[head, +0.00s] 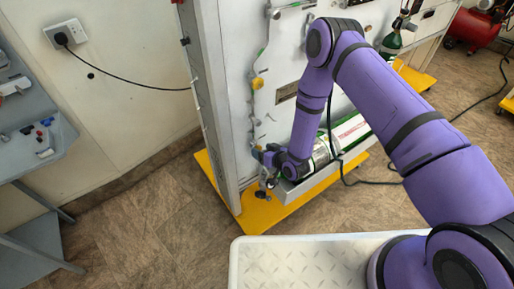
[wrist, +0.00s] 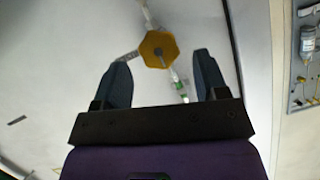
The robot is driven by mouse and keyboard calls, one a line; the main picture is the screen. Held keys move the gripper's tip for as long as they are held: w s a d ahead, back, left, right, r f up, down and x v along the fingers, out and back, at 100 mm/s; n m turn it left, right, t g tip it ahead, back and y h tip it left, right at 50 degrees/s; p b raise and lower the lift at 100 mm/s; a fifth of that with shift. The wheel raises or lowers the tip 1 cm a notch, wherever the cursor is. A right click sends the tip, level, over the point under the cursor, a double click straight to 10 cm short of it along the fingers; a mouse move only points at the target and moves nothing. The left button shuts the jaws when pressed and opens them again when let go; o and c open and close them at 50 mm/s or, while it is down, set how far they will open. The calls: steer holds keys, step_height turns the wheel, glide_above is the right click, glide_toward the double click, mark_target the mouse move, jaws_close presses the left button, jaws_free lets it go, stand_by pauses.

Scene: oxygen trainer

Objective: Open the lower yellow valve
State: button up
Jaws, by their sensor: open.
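A yellow hexagonal valve knob (wrist: 157,46) with a darker centre shows in the wrist view, on thin pipework against a pale panel. My gripper (wrist: 162,66) is open, with one finger on each side of the knob's lower part in the picture. I cannot tell whether the fingertips reach around the knob or stop short of it. In the head view my gripper (head: 263,154) is low at the panel's left side. An upper yellow valve (head: 257,83) is higher on the panel. The knob by my gripper is not clearly visible in the head view.
The trainer panel (head: 233,50) stands on a yellow base (head: 256,218). A white and green cylinder (head: 350,130) lies in a tray right of my gripper. A grey bench (head: 40,135) is at far left, with clear floor between.

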steer(key=shift+x, duration=2)
steer(key=c, duration=0.9)
steer(key=shift+c, duration=0.2)
